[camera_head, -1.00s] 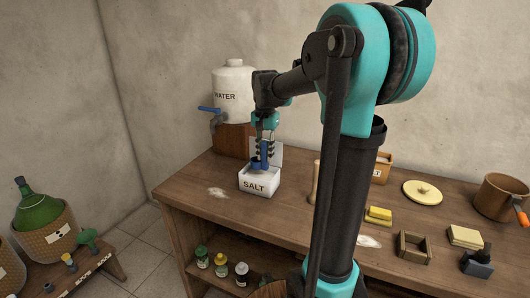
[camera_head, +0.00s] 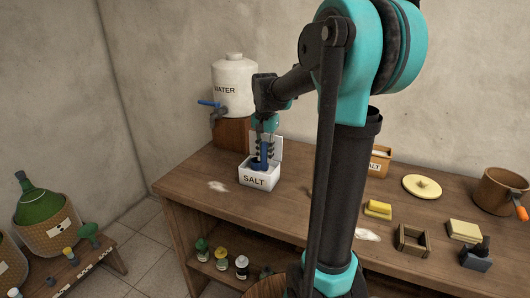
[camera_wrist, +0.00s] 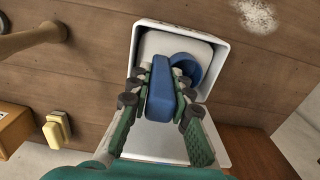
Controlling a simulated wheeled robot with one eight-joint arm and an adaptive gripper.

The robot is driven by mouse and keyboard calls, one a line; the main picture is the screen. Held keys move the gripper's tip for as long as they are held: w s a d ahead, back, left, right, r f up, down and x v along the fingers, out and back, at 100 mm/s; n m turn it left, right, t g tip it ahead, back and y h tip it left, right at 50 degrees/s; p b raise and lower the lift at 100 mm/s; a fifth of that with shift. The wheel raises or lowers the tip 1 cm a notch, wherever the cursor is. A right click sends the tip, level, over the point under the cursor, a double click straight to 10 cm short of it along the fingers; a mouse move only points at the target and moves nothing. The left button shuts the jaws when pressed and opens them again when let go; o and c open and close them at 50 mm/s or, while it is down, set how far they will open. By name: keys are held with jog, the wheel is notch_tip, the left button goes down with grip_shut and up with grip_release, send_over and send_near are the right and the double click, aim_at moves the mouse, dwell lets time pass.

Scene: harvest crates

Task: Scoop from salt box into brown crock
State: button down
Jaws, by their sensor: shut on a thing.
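The white salt box (camera_head: 258,181), labelled SALT, stands on the wooden bench with its lid raised at the back. My gripper (camera_head: 264,145) is above the box, pointing down, shut on the handle of a blue scoop (camera_head: 264,155). In the wrist view the scoop (camera_wrist: 160,88) lies between both fingers, and its round bowl is inside the box opening over white salt. I cannot tell how much salt the bowl holds. A brown pot (camera_head: 498,192) stands at the bench's far right; I cannot tell whether it is the brown crock.
A white water jug (camera_head: 235,88) with a blue tap stands behind the box. My arm hides the middle of the bench. A yellow block (camera_head: 378,208), a small wooden frame (camera_head: 412,240) and a round pale disc (camera_head: 422,186) lie to the right. Bench left of the box is mostly clear.

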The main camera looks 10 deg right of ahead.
aim_at(265, 143)
jog(key=shift+f, duration=0.45)
jog(key=shift+r, duration=3.85)
